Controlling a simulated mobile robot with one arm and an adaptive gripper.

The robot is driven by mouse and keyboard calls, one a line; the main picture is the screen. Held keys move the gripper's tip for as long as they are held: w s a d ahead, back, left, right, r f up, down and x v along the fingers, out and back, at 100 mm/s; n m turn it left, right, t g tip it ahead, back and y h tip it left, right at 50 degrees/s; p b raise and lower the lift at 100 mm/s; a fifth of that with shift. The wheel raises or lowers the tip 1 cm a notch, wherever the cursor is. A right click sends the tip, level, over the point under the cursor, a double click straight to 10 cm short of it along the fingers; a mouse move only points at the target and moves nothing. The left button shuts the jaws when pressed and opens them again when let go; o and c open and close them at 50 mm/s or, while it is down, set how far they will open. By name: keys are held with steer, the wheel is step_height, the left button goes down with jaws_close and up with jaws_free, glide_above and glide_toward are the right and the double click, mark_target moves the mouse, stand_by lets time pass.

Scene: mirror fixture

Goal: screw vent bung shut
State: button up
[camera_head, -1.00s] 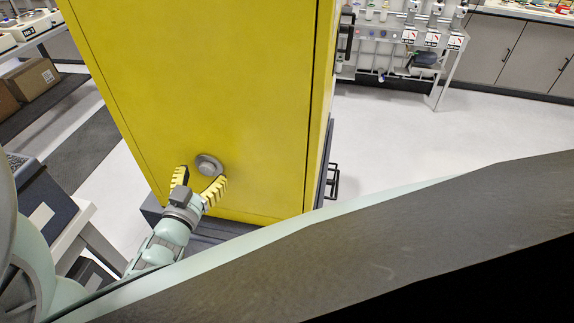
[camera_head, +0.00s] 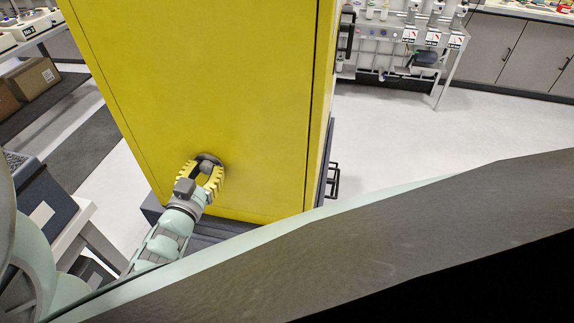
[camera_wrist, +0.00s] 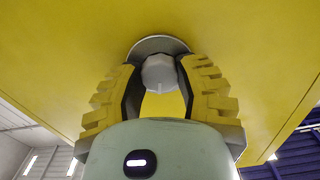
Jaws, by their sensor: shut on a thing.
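The grey vent bung (camera_head: 207,165) sits low on the side of the yellow cabinet (camera_head: 205,80). In the wrist view its pale knob (camera_wrist: 160,73) stands in front of a round grey flange (camera_wrist: 158,44) on the yellow panel. My gripper (camera_head: 207,170) has two yellow ribbed fingers, one on each side of the knob. In the wrist view the fingers (camera_wrist: 158,80) are shut on the knob near their tips. The flange's lower part is hidden behind the knob and fingers. I cannot tell how far the bung is screwed in.
A dark base (camera_head: 200,224) juts out under the cabinet. A black handle (camera_head: 333,181) sticks out at its right. A bench (camera_head: 70,222) stands at the left, with cardboard boxes (camera_head: 30,78) behind. The pale floor (camera_head: 400,130) is clear to the right.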

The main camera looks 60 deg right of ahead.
jaws_close()
steer(key=shift+s+f+n, duration=0.1)
steer(key=shift+n, duration=0.9)
steer(key=shift+n+b, duration=0.45)
steer(key=shift+n, duration=0.35)
steer(key=o, duration=0.8)
jaws_free()
steer(key=v, duration=1.2)
